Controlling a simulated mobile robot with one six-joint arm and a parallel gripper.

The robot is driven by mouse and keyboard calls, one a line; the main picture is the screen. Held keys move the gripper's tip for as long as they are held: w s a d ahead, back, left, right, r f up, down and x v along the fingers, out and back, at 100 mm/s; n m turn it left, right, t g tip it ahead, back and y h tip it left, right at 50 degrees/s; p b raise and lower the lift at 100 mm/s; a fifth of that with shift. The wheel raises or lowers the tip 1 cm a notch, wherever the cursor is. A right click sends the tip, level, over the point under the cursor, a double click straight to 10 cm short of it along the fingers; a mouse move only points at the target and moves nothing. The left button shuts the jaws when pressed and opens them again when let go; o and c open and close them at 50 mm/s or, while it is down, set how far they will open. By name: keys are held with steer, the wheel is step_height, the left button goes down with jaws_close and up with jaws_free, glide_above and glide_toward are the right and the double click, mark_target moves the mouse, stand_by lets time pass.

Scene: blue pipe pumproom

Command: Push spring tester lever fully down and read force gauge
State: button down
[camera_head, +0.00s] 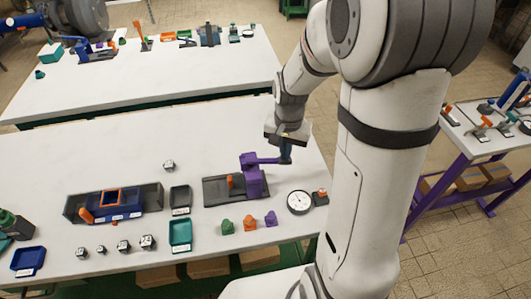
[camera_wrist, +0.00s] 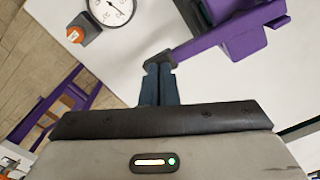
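The spring tester (camera_head: 252,182) is a purple post on a dark grey base near the right end of the front table. Its purple lever (camera_head: 264,160) sticks out to the right, roughly level in the head view. The lever (camera_wrist: 205,42) also crosses the wrist view. My gripper (camera_head: 286,158) is at the lever's outer end. In the wrist view my gripper's dark blue fingers (camera_wrist: 160,70) are close together and meet or overlap that end; exact contact is unclear. The round white force gauge (camera_head: 299,202) lies to the right of the base; its dial (camera_wrist: 110,8) is partly cut off, the reading too small to tell.
Green, orange and purple small parts (camera_head: 249,224) stand in front of the tester. An orange-topped block (camera_head: 320,197) is beside the gauge. A blue fixture in a dark tray (camera_head: 70,205) and a teal bin (camera_head: 180,233) stand left. The table behind the tester is clear.

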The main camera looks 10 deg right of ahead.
steer(key=shift+f, duration=0.45)
steer(key=shift+f+b, duration=0.1)
steer(key=shift+b, duration=0.2)
step_height(320, 180, up, 12)
steer(key=p, duration=0.9)
stand_by(0.5)
steer(key=s+a+r+n+t, duration=0.1)
steer(key=s+r+n+t, duration=0.2)
steer(key=s+r+n, duration=0.3)
steer(key=s+r, duration=0.5)
steer(key=s, duration=0.3)
steer(key=shift+s+a, duration=0.15)
steer(key=shift+s, duration=0.1)
